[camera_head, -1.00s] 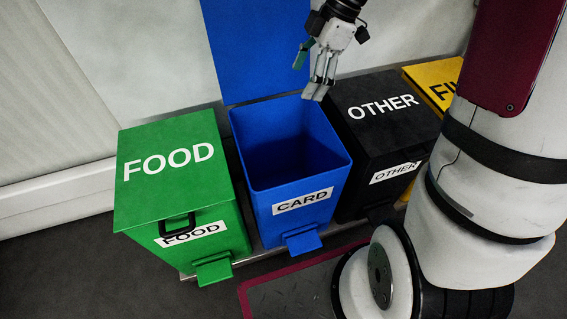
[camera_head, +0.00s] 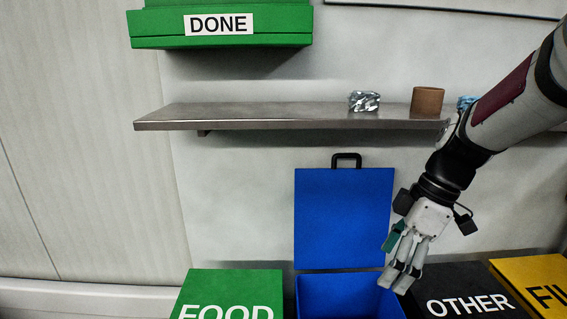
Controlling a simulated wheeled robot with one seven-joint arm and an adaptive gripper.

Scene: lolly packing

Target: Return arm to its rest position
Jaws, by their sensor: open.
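My gripper (camera_head: 399,279) hangs at the end of my arm on the right of the view, fingers pointing down. It is open and holds nothing that I can see. In the picture its fingertips overlap the right rim of the open blue bin (camera_head: 318,287). The blue bin's lid (camera_head: 343,220) stands upright against the wall, left of the gripper. The black OTHER bin (camera_head: 455,293) is to the gripper's right with its lid shut.
A metal shelf (camera_head: 250,118) on the wall holds a crumpled foil lump (camera_head: 364,101), a brown cylinder (camera_head: 427,102) and a blue item (camera_head: 466,102) partly behind my arm. A green FOOD bin (camera_head: 230,290), a yellow bin (camera_head: 535,275) and a green DONE box (camera_head: 280,27) are around.

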